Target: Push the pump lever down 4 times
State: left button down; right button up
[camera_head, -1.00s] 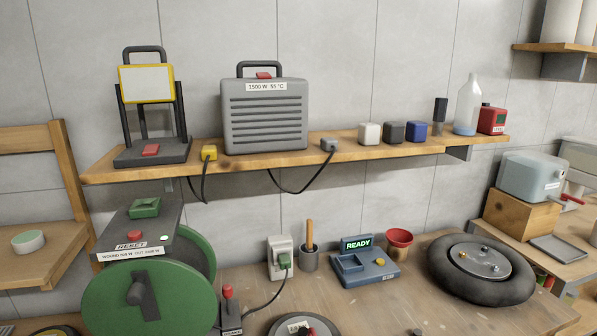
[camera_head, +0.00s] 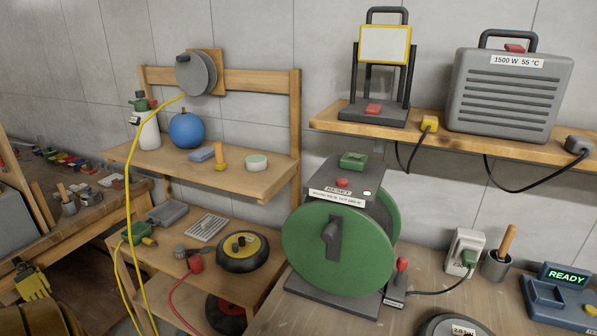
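I cannot make out a lever that is clearly a pump lever. A white bottle with a green top (camera_head: 147,128), which looks like a pump sprayer, stands on the left wooden shelf. A small upright lever with a red knob (camera_head: 401,266) stands on the bench right of the green drum; its label is too small to read.
A yellow hose (camera_head: 133,175) hangs down past the shelf's left end. A blue ball (camera_head: 186,131) stands beside the bottle. A large green drum (camera_head: 337,247) fills the bench's left end. A grey heater (camera_head: 503,95) and a lamp (camera_head: 385,45) stand on the wall shelf.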

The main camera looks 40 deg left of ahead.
aim_at(206, 249)
jog(key=j+u, duration=0.15)
jog(key=j, duration=0.25)
jog(key=i+j+u, duration=0.15)
jog(key=j, duration=0.25)
jog(key=i+j+u, duration=0.15)
jog(key=j, duration=0.2)
jog(key=j+u, duration=0.15)
jog(key=j, duration=0.25)
jog(key=i+j+u, duration=0.1)
jog(key=j, duration=0.25)
jog(key=i+j+u, duration=0.15)
jog(key=i+j, duration=0.05)
jog(key=j, duration=0.1)
